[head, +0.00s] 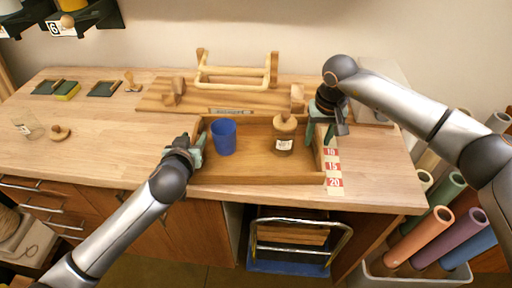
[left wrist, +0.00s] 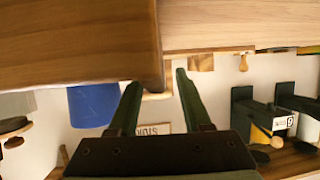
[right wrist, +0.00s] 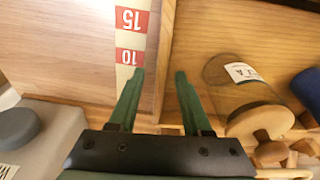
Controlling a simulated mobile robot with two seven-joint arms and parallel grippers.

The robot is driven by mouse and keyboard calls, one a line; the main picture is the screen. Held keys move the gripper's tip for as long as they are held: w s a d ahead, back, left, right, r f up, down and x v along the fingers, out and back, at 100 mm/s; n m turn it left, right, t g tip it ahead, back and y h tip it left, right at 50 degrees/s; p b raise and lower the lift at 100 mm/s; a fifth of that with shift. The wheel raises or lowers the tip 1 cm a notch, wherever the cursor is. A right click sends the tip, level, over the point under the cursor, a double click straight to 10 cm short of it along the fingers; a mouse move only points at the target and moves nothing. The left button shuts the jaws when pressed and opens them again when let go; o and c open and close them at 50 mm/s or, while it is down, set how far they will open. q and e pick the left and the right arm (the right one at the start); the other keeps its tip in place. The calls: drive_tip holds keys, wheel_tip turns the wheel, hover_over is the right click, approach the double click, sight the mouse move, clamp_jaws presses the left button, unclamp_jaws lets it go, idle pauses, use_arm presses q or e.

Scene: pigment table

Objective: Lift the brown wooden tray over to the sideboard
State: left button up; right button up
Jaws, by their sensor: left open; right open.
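The brown wooden tray (head: 258,179) lies on the workbench, with a blue cup (head: 223,138) and a corked glass jar (head: 284,139) standing upright in it. My left gripper (head: 197,148) is open at the tray's left wall. In the left wrist view, the wall's edge (left wrist: 150,45) runs between the fingertips. My right gripper (head: 320,138) is open at the right wall, towards the back. In the right wrist view, the wall (right wrist: 164,60) also runs between the fingertips. I cannot tell whether any finger touches the wood. I cannot identify the sideboard.
A wooden board and frame (head: 235,75) stand close behind the tray. A strip with red numbers (head: 333,167) lies along its right side. A clear glass (head: 27,125) and a wooden stopper (head: 59,132) sit on the left. Coloured rolls (head: 425,235) stand right of the bench.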

use_arm(q)
drive_tip(key=shift+w+f, duration=0.15)
drive_tip(key=shift+w, duration=0.15)
use_arm(e)
drive_tip(key=shift+f, duration=0.35)
use_arm(q)
clamp_jaws()
use_arm(e)
clamp_jaws()
idle(0.6)
drive_tip(key=shift+w+r, duration=0.1)
